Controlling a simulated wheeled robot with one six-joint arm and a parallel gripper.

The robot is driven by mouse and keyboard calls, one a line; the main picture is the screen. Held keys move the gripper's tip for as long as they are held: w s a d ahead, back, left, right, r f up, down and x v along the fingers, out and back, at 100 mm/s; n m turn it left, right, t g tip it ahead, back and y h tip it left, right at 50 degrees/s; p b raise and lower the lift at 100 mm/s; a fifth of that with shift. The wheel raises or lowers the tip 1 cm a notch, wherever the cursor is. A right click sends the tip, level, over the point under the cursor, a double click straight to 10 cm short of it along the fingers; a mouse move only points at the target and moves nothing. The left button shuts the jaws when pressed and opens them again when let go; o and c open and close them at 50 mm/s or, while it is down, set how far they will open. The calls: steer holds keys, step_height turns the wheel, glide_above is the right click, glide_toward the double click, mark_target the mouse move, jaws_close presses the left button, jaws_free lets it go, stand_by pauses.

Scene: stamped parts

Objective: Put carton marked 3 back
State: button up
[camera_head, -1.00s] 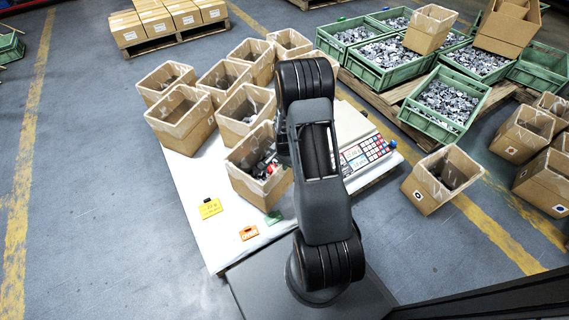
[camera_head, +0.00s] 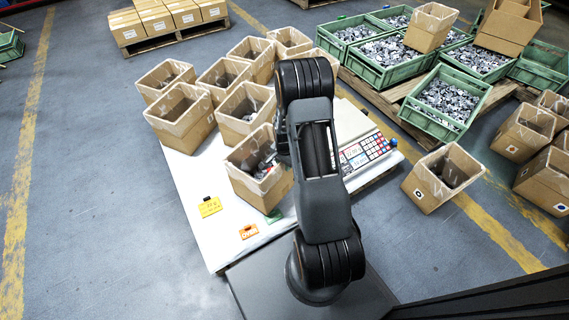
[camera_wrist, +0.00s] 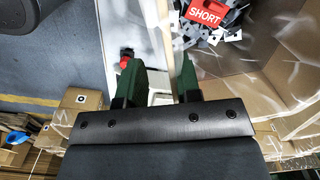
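No number 3 can be read on any carton. The open carton nearest my arm (camera_head: 247,184) stands on the white table, with grey parts inside. In the wrist view a carton wall (camera_wrist: 160,30) runs up between my gripper's two green fingers (camera_wrist: 158,85). The fingers are spread and apart, one on each side of that wall; I cannot tell whether either touches it. Inside this carton, to the right, lie grey parts (camera_wrist: 231,27) and a red tag reading SHORT (camera_wrist: 206,12). In the head view my arm hides the gripper.
Several open cartons (camera_head: 180,118) stand close behind on the table (camera_head: 190,185). A scale (camera_head: 358,150) is right of my arm. Yellow (camera_head: 210,207) and orange (camera_head: 249,231) tags lie at the front. A carton (camera_head: 425,190) stands on the floor, near green crates (camera_head: 440,128).

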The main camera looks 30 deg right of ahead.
steer(key=shift+r, duration=0.1)
steer(key=s+a+r+n+t+p, duration=0.1)
steer(key=s+a+r+n+p, duration=0.2)
steer(key=r, duration=1)
steer(key=a+r+n+p, duration=0.2)
steer(key=a+r+n, duration=0.15)
steer(key=r, duration=0.85)
steer(key=s+a+r+n+t, duration=0.1)
steer(key=s+a+r+n, duration=0.6)
steer(key=s, duration=0.4)
steer(key=shift+s+a+r+t, duration=0.25)
steer(key=shift+a+r+t, duration=0.15)
steer(key=shift+a+r, duration=0.3)
steer(key=shift+d+r, duration=0.1)
